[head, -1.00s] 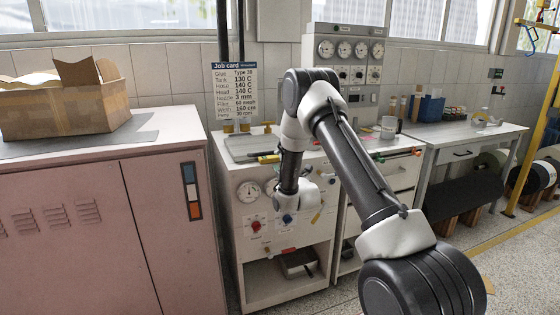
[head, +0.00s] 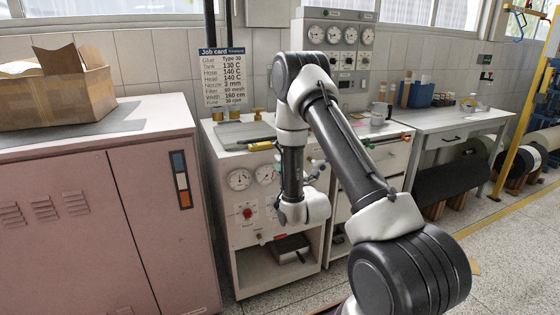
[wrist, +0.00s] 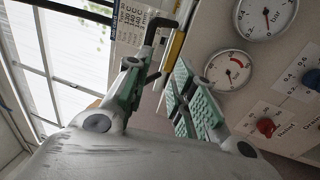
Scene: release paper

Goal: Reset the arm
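My arm stands in the middle of the head view, with its forearm hanging down in front of the white glue machine (head: 262,240). My gripper (wrist: 162,88) shows in the wrist view with its two green-padded fingers apart. I see nothing held between the pads. In the head view the gripper end is small and close to the machine's front panel; its fingers are hard to make out there. In the wrist view a gauge (wrist: 229,70) and a red knob (wrist: 266,126) lie beyond the right finger.
A pink cabinet (head: 90,220) with a cardboard box (head: 55,92) on top stands at left. A job card (head: 222,75) hangs above the machine. A control box with gauges (head: 338,55) stands behind my arm. A white table (head: 450,119) is at right, with open floor before it.

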